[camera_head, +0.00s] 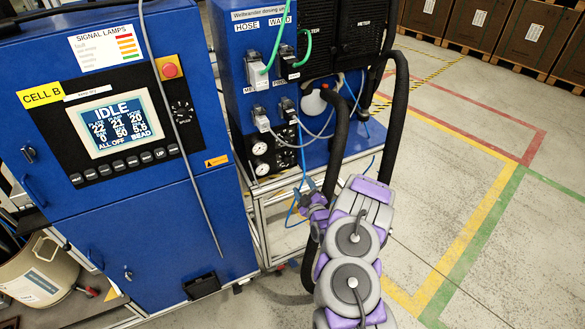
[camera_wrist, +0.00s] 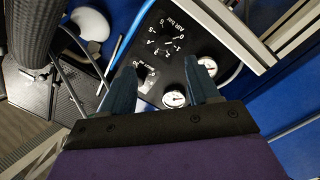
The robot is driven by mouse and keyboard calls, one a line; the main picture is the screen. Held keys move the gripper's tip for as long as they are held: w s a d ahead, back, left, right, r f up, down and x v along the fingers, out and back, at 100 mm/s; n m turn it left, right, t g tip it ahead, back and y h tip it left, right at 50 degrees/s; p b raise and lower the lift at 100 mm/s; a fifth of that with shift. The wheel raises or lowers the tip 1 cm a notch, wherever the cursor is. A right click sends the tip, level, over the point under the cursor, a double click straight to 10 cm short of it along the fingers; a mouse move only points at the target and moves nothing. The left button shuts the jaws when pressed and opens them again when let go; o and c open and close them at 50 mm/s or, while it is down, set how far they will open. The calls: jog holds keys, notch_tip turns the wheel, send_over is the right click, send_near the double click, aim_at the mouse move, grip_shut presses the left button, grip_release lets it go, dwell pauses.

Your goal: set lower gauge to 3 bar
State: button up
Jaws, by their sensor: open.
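Two small white round gauges sit on a black panel at the lower left of the blue pump unit in the head view: an upper gauge (camera_head: 258,148) and a lower gauge (camera_head: 261,168). In the wrist view the panel (camera_wrist: 150,88) looks turned over; the gauge nearer the metal rail (camera_wrist: 207,66) appears to be the lower one, the other (camera_wrist: 173,99) the upper. Two dials with printed scales (camera_wrist: 167,38) (camera_wrist: 145,72) are beside them. My gripper (camera_head: 302,199) is open, its fingers (camera_wrist: 160,68) spread in front of the panel. Contact cannot be told; needle readings are too small.
A blue control cabinet (camera_head: 120,160) with an IDLE screen (camera_head: 110,122) stands left. Thick black hoses (camera_head: 397,120) hang close to my arm. A blue tube (camera_wrist: 130,38) passes by the panel. A metal rail (camera_wrist: 225,30) lies near the gauges. Open floor (camera_head: 450,170) is at right.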

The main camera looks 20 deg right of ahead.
jog(key=b, duration=0.1)
send_near(288, 164)
jog(key=a, duration=0.1)
jog(key=w+d, duration=0.1)
jog(key=w, duration=0.1)
jog(key=w+d+b, duration=0.1)
jog(key=w, duration=0.1)
jog(key=w+d+b, duration=0.1)
jog(key=w, duration=0.2)
jog(key=shift+f, duration=0.2)
jog(key=shift+w+a+r, duration=0.1)
jog(key=shift+w+a, duration=0.2)
jog(key=shift+w, duration=0.35)
jog(key=shift+w+a+r+b, duration=0.25)
jog(key=shift+w+a+b, duration=0.1)
jog(key=shift+a, duration=0.3)
jog(key=shift+d, duration=0.4)
jog(key=shift+d+f, duration=0.15)
jog(key=shift+d, duration=0.25)
jog(key=shift+c, duration=2)
jog(key=shift+a, duration=0.45)
jog(key=c, duration=0.5)
jog(key=shift+d, duration=0.1)
jog(key=shift+c, duration=0.6)
